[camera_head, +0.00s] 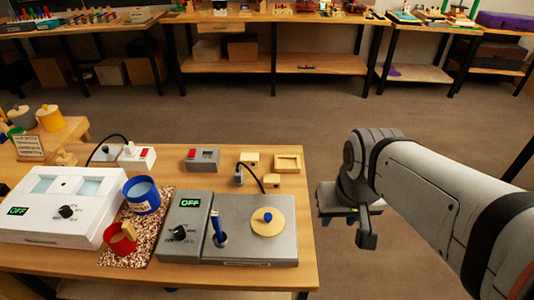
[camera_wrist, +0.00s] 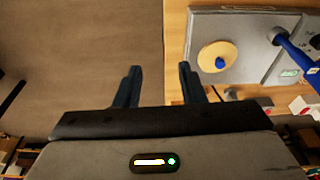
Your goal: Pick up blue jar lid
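A round pale wooden lid with a blue knob (camera_head: 262,228) lies flat on the grey hot-plate unit (camera_head: 284,255). The lid also shows in the wrist view (camera_wrist: 211,50), right of my fingers. A blue jar (camera_head: 144,207) with an open top stands left of the unit on a speckled mat (camera_head: 135,253). My gripper (camera_head: 345,220) hangs right of the bench edge, apart from the lid. In the wrist view my gripper (camera_wrist: 160,75) has its two fingers spread with nothing between them.
A blue-handled tool (camera_head: 217,230) stands upright in the unit, left of the lid. A red pot (camera_head: 121,243), a white bath unit (camera_head: 60,205), and a cable (camera_head: 254,175) to a plug are nearby. The floor right of the bench is clear.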

